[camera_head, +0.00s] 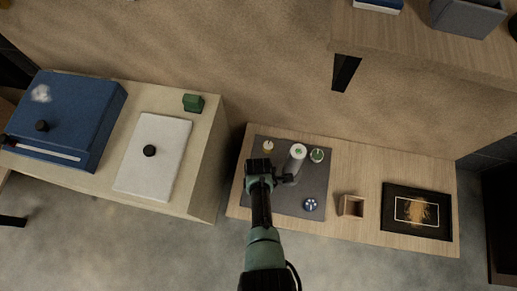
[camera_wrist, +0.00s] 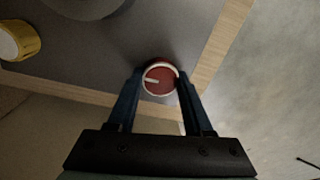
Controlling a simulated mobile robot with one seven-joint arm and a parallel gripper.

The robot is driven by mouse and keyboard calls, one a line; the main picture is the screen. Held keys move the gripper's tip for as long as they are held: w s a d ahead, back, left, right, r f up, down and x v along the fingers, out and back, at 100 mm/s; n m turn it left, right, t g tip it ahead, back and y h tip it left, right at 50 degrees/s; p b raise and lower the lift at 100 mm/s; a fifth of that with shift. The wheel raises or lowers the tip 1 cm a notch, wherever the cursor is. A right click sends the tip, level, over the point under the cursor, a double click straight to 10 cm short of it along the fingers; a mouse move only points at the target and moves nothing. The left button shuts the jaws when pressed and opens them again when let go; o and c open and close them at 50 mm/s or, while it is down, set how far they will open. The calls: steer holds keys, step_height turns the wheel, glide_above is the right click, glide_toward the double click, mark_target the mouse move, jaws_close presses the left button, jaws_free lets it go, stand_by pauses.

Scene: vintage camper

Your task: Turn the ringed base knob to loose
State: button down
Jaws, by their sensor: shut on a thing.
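The ringed knob (camera_wrist: 162,87) is red with a white ring round its top and a white pointer line, which points left in the wrist view. My gripper (camera_wrist: 158,75) has one finger on each side of it and is shut on it. In the head view my gripper (camera_head: 260,168) is over the left part of the dark grey panel (camera_head: 282,205), and my arm hides the red knob there. I cannot read any loose or tight marking beside the knob.
A grey upright cylinder (camera_head: 296,160) stands close right of my gripper. A small wooden box (camera_head: 351,205) and black framed tray (camera_head: 416,232) lie further right.

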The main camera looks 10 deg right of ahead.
stand_by(0.3)
steer(key=shift+c, duration=1.5)
jaws_free()
steer(key=shift+r, duration=0.1)
step_height(320, 180, up, 13)
steer(key=p, duration=0.7)
steer(key=shift+w, duration=0.3)
